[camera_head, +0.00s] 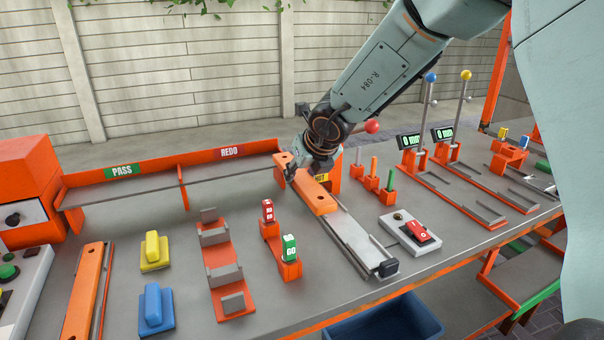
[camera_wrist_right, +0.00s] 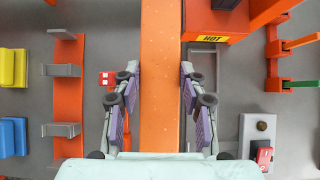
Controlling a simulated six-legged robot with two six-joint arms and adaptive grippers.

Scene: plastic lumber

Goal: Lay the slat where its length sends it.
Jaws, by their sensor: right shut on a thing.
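My right gripper (camera_head: 318,166) is shut on an orange slat (camera_head: 318,197) at the back middle of the bench. In the right wrist view the slat (camera_wrist_right: 162,85) runs lengthwise between the two purple-padded fingers (camera_wrist_right: 160,98). Its near end lies over or on a grey metal channel (camera_head: 355,238) with a black end block; I cannot tell if they touch. An orange rack at the back left has a bay labelled PASS (camera_head: 125,171) and a bay labelled REDO (camera_head: 229,152). My left gripper is not in view.
Another orange slat (camera_head: 85,290) lies at the left. Yellow (camera_head: 152,249) and blue (camera_head: 154,304) blocks, an orange bracketed stand (camera_head: 222,268) and a red-and-green marker holder (camera_head: 290,269) stand in front.

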